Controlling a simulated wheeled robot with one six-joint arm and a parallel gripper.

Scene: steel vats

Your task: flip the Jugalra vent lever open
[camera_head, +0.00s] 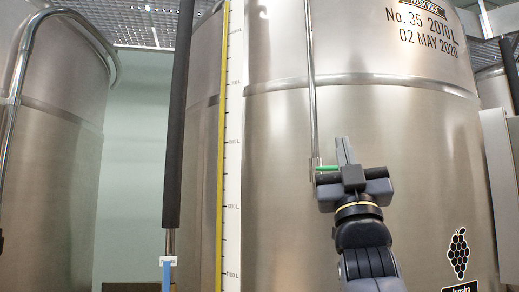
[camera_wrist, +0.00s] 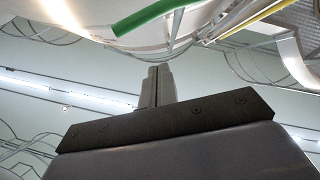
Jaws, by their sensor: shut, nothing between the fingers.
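A green lever (camera_head: 327,168) sits at the lower end of a thin steel pipe (camera_head: 311,90) on the front of the large steel vat (camera_head: 400,130). In the head view the lever points about level to the right, and its right end meets the outline of my gripper. My gripper (camera_head: 343,145) points up with its fingers shut and empty, just right of the pipe. In the wrist view the green lever (camera_wrist: 148,17) runs slanted above my shut fingertips (camera_wrist: 158,70), with a gap in the picture. Whether they touch in depth I cannot tell.
A grape sign (camera_head: 459,252) is on the vat, its name plate cut off below. A yellow-edged level scale (camera_head: 231,150) and a dark padded pipe (camera_head: 178,120) with a blue handle (camera_head: 166,275) stand left. Another vat (camera_head: 55,150) is far left; a grey box (camera_head: 501,180) is right.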

